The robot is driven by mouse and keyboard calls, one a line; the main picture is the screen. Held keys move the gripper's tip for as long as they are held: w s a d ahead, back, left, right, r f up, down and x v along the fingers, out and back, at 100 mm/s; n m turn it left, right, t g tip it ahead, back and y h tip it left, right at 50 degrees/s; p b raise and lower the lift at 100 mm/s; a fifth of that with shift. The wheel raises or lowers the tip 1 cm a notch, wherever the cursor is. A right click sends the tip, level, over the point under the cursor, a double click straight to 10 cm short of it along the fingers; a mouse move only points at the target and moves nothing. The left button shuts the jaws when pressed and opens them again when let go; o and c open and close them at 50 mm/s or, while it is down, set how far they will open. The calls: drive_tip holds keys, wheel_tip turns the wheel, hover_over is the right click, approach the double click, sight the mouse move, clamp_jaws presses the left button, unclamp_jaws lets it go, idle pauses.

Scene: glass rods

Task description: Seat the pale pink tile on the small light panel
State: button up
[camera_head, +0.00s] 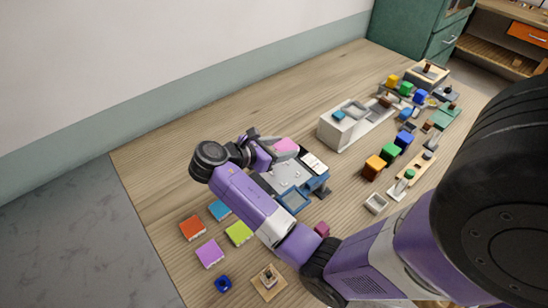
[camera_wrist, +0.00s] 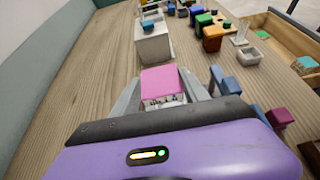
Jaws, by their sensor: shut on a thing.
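The pale pink tile (camera_head: 286,146) is between the fingers of my gripper (camera_head: 275,152), over the far end of a grey panel unit with blue parts (camera_head: 285,177). In the wrist view the tile (camera_wrist: 159,79) shows its pink top and a pale, detailed near side. My gripper (camera_wrist: 161,90) is shut on it, with a grey finger on each side. I cannot tell whether the tile touches the unit below. A small white panel (camera_head: 313,163) lies at the unit's right; I cannot tell which part is the small light panel.
Red (camera_head: 193,228), purple (camera_head: 209,253), blue (camera_head: 220,210) and lime (camera_head: 239,233) tiles lie at the left. A pale box (camera_head: 345,127) stands behind and right of the unit. Several coloured blocks (camera_head: 375,167) stand farther right. The wooden table is clear toward the wall.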

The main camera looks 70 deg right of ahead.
drive_tip(key=shift+s+f, duration=0.2)
drive_tip(key=shift+f, duration=0.25)
hover_over(281, 177)
wheel_tip(281, 177, down, 5)
drive_tip(key=shift+d+r, duration=0.15)
drive_tip(key=shift+r, duration=0.05)
wheel_tip(281, 177, down, 4)
drive_tip(key=b, duration=0.5)
drive_tip(key=shift+r, duration=0.25)
drive_tip(key=shift+f+b, duration=0.4)
drive_tip(key=shift+f, duration=0.65)
drive_tip(key=o, duration=1.6)
drive_tip(key=shift+b+v, duration=0.35)
drive_tip(key=shift+v, duration=3.55)
